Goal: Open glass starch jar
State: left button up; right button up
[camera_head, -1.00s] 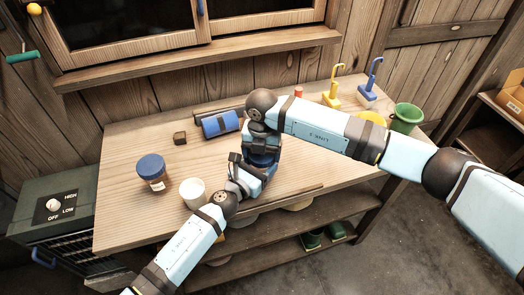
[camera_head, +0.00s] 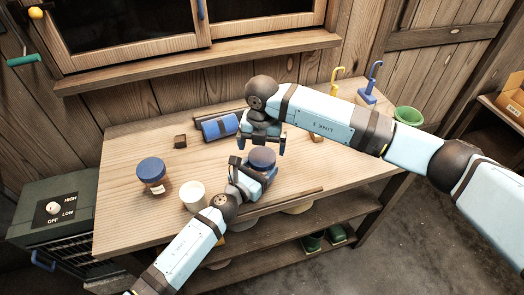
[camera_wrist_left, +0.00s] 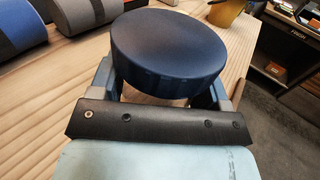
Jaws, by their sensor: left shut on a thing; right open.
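A jar with a round dark blue lid (camera_head: 262,157) stands near the front edge of the table. The lid also fills the middle of the left wrist view (camera_wrist_left: 168,52). My left gripper (camera_head: 256,172) is shut on this jar below the lid. The jar's body is mostly hidden by the gripper and the lid, and I cannot tell how tightly the lid sits. My right gripper (camera_head: 262,142) is open and empty, pointing down just above and behind the lid, apart from it.
A blue roll (camera_head: 219,126) and a small brown block (camera_head: 180,141) lie further back. Hooked stands (camera_head: 370,82) and a green pot (camera_head: 408,117) are at the back right.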

aim_at(262, 156)
notch_tip(262, 156, up, 3)
jog(key=shift+a+f+m, duration=0.1)
jog(key=shift+f+m, duration=0.1)
jog(key=shift+m, duration=0.9)
jog(key=shift+r+m, duration=0.3)
jog(key=shift+m, duration=0.2)
notch_tip(262, 156, down, 8)
jog(key=shift+r, duration=0.2)
jog(key=shift+c, duration=0.2)
jog(key=c, duration=0.9)
jog(key=shift+o, duration=0.2)
jog(key=shift+n, duration=1.7)
jog(key=o, duration=0.9)
